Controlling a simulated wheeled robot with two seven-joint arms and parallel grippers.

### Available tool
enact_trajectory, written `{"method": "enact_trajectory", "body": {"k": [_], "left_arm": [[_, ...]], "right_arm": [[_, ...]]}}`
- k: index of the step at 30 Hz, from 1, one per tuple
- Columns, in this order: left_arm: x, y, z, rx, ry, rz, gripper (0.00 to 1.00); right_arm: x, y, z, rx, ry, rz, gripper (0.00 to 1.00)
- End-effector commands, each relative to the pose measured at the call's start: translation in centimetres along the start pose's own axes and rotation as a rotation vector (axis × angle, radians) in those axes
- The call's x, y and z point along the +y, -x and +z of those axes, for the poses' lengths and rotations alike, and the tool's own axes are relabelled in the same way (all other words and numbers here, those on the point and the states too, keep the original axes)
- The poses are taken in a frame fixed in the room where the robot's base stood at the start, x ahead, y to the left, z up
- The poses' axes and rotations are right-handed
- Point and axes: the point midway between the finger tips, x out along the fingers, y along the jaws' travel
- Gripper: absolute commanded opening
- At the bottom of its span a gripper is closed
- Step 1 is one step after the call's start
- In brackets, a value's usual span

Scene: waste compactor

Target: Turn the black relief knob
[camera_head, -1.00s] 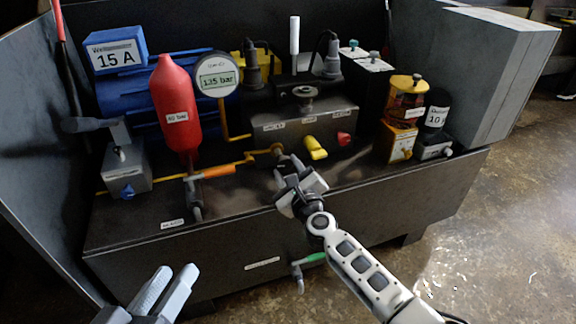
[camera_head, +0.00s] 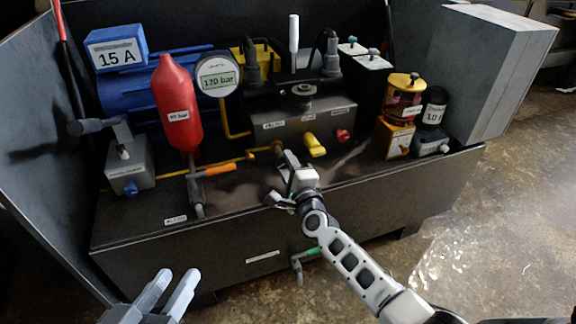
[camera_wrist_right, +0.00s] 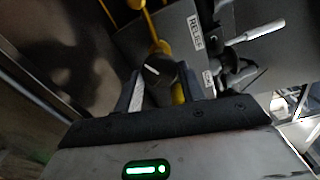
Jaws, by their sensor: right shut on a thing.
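The black relief knob (camera_wrist_right: 158,72) shows in the right wrist view as a dark round cap with a pale pointer line. It sits between the fingers of my right gripper (camera_wrist_right: 160,88), which is shut on it. A label reading "RELIEF" (camera_wrist_right: 195,32) is beside it. In the head view my right gripper (camera_head: 287,160) reaches the front of the dark valve block (camera_head: 270,128), and its fingers mostly hide the knob. The round gauge (camera_head: 217,76) reads 120 bar. My left gripper (camera_head: 178,278) is open and empty at the lower left, away from the panel.
A yellow handle (camera_head: 314,145) and a red knob (camera_head: 343,135) are right of my right gripper on the block. A red cylinder (camera_head: 178,105) and an orange-handled valve (camera_head: 220,169) stand to the left. A green-handled valve (camera_head: 307,252) is below, on the cabinet front.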

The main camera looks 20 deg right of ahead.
Motion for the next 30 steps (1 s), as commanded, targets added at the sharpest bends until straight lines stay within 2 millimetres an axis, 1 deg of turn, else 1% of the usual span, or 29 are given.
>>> {"method": "enact_trajectory", "body": {"k": [7,17,18,19,20,27,30], "left_arm": [[-0.15,-0.04,0.38,-0.011,-0.004,-0.004,0.36],[-0.12,-0.03,0.32,-0.010,-0.002,-0.004,0.36],[-0.10,-0.03,0.28,-0.009,-0.002,-0.004,0.36],[-0.08,-0.03,0.24,-0.008,-0.001,-0.004,0.36],[-0.07,-0.03,0.20,-0.007,0.000,-0.004,0.36],[0.07,0.01,-0.15,0.002,0.004,-0.003,0.36],[0.14,0.06,-0.41,0.003,0.001,-0.004,0.36]], "right_arm": [[0.03,-0.01,0.00,0.000,0.030,0.001,0.17],[0.02,-0.01,-0.01,0.000,0.030,0.000,0.17],[0.02,-0.01,-0.01,0.000,0.030,0.000,0.48],[0.02,-0.01,-0.01,0.000,0.029,0.000,0.56],[0.02,-0.01,-0.01,0.000,0.029,0.000,0.60],[-0.01,0.00,0.00,0.000,0.029,0.000,0.60],[-0.04,0.37,-0.01,0.000,0.029,0.001,0.60]]}}
